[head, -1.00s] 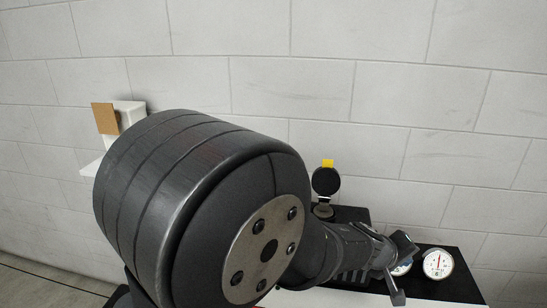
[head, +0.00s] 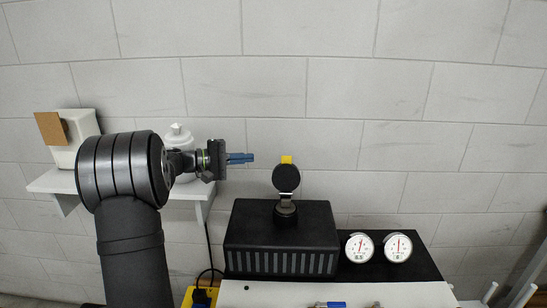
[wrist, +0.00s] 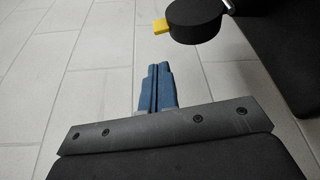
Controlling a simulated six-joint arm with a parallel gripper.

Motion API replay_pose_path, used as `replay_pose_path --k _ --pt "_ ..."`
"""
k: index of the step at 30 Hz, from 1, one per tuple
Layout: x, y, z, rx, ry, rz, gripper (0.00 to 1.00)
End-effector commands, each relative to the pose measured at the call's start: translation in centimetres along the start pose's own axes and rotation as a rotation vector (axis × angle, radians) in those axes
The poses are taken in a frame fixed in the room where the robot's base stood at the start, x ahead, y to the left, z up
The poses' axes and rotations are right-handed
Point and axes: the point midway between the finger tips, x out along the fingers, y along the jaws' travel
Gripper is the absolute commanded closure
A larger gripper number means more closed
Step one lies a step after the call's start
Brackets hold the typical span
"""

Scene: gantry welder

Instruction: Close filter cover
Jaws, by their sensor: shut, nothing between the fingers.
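The filter cover (head: 286,178) is a round black disc with a yellow tab (head: 287,159) on its upper edge. It stands raised above a short round black neck (head: 286,212) on top of the black ribbed box (head: 282,240). My gripper (head: 252,158), with blue fingers, is shut and empty to the left of the cover, near the tab's height, and apart from it. In the wrist view the shut blue fingers (wrist: 157,72) point forward, and the cover (wrist: 194,20) with its yellow tab (wrist: 162,26) is up and to the right of them.
Two round white gauges (head: 359,247) stand right of the box. A shelf (head: 54,182) on the left wall holds a white box with a brown panel (head: 50,128) and a white bottle (head: 178,138) behind my wrist.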

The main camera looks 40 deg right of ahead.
Motion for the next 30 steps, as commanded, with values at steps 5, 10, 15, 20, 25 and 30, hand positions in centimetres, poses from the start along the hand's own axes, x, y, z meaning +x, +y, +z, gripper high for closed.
replay_pose_path --k 5,10,15,20,25,30 --pt "1.4 0.0 0.0 -0.001 -0.009 0.003 1.00" --pt "4.5 0.0 0.1 -0.001 -0.010 0.001 1.00" --pt "7.5 0.0 0.1 -0.001 -0.008 0.001 1.00" --pt "9.2 -0.1 0.1 -0.001 -0.007 0.001 1.00" --pt "9.8 0.0 0.1 -0.001 -0.006 0.001 1.00" --pt "9.8 0.0 0.1 -0.001 -0.005 0.001 1.00"
